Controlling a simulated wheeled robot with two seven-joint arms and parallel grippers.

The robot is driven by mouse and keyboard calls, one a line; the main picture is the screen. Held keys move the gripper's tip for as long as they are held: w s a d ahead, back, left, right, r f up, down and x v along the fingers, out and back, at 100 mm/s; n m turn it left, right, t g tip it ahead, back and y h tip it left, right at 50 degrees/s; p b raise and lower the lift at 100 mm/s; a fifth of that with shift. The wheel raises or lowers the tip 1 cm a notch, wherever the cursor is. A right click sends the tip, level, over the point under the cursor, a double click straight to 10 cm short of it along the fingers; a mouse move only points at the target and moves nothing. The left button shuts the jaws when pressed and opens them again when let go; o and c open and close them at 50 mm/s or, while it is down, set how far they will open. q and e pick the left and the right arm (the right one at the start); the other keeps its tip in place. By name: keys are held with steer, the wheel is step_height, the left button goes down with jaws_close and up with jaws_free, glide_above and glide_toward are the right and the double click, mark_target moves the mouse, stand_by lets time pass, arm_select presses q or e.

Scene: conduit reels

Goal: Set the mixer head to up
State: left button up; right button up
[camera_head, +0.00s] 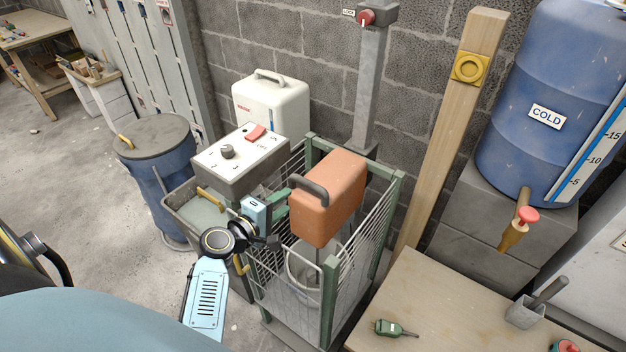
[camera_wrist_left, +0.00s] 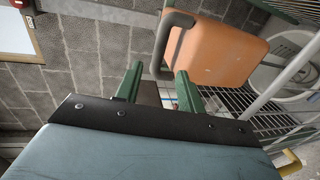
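The mixer head (camera_head: 330,208) is an orange box with a dark grey handle (camera_head: 308,188) at its near left end. It sits in front of a grey column (camera_head: 370,90), over a bowl (camera_head: 303,270) inside a wire cage. My left gripper (camera_head: 284,203) is just left of the handle. In the left wrist view, the green fingers of the gripper (camera_wrist_left: 159,88) are apart with nothing between them. The handle (camera_wrist_left: 170,42) and the mixer head (camera_wrist_left: 215,50) are just beyond the fingertips; I see no clear contact. My right gripper is not in view.
A green-framed wire cage (camera_head: 328,310) surrounds the bowl. A red knob (camera_head: 366,17) labelled LOCK tops the column. A control box (camera_head: 240,160) with a dial stands left of the cage. A wooden post (camera_head: 455,130) and table (camera_head: 450,300) are right.

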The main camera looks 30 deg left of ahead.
mark_target(306, 186)
arm_select(q)
steer(key=x, duration=0.5)
steer(key=shift+w, duration=0.15)
steer(key=x, duration=0.4)
steer(key=shift+w+f, duration=0.15)
steer(key=shift+w, duration=0.25)
steer(key=shift+w+f, duration=0.1)
steer(key=shift+w, duration=0.4)
steer(key=shift+c, duration=0.6)
steer(key=shift+d, duration=0.1)
jaws_close()
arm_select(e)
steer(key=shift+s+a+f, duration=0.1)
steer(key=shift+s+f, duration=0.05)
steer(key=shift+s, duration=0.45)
